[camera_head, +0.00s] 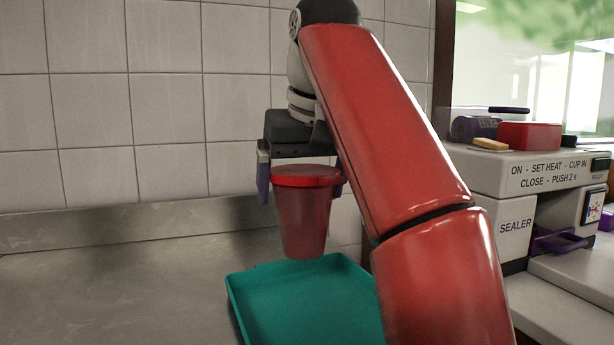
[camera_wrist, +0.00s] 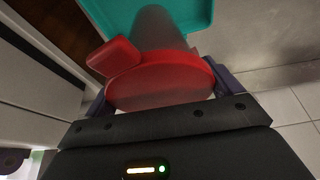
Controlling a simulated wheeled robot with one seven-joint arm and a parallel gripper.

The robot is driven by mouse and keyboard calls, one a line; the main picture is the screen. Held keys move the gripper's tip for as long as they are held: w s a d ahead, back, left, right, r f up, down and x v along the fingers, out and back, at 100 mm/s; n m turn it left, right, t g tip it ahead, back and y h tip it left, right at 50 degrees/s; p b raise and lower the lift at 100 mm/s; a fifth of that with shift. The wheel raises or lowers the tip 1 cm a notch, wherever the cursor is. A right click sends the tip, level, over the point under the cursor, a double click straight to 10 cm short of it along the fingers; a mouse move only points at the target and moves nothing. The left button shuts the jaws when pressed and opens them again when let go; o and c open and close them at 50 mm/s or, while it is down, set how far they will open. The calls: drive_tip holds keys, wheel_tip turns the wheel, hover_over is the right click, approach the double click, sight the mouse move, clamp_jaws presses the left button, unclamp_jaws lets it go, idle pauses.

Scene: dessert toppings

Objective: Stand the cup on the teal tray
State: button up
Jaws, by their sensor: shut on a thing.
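A cup (camera_head: 303,225) with a red lid hangs upright in my gripper (camera_head: 304,188). The gripper is shut on it near the lid, with one finger at each side. The cup's base is above the far part of the teal tray (camera_head: 262,315); whether it touches the tray is hard to tell. In the wrist view the red lid (camera_wrist: 160,85) lies between my gripper's fingers (camera_wrist: 165,98), with the cup body beyond it. The teal tray (camera_wrist: 196,14) shows behind the cup there. My arm hides the tray's right side in the head view.
The tray is on a grey metal counter (camera_head: 110,295) that is clear at the left. A tiled wall (camera_head: 120,110) stands behind. A white sealer machine (camera_head: 515,215) is at the right, with a red box (camera_head: 529,136) on top.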

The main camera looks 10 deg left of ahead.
sight(303, 234)
drive_tip(key=shift+s+a+f, duration=0.2)
drive_tip(key=shift+s+f, duration=0.05)
drive_tip(key=shift+f, duration=0.1)
drive_tip(key=f, duration=0.4)
drive_tip(key=shift+d+f, duration=0.2)
drive_tip(key=shift+d, duration=0.05)
drive_tip(key=shift+w+f+b, duration=0.1)
drive_tip(key=shift+f+b, duration=0.2)
drive_tip(key=shift+f, duration=0.45)
drive_tip(key=shift+f+b, duration=0.5)
drive_tip(key=shift+f, duration=0.1)
drive_tip(key=o, duration=0.8)
drive_tip(key=shift+c, duration=0.2)
drive_tip(key=shift+r, duration=0.1)
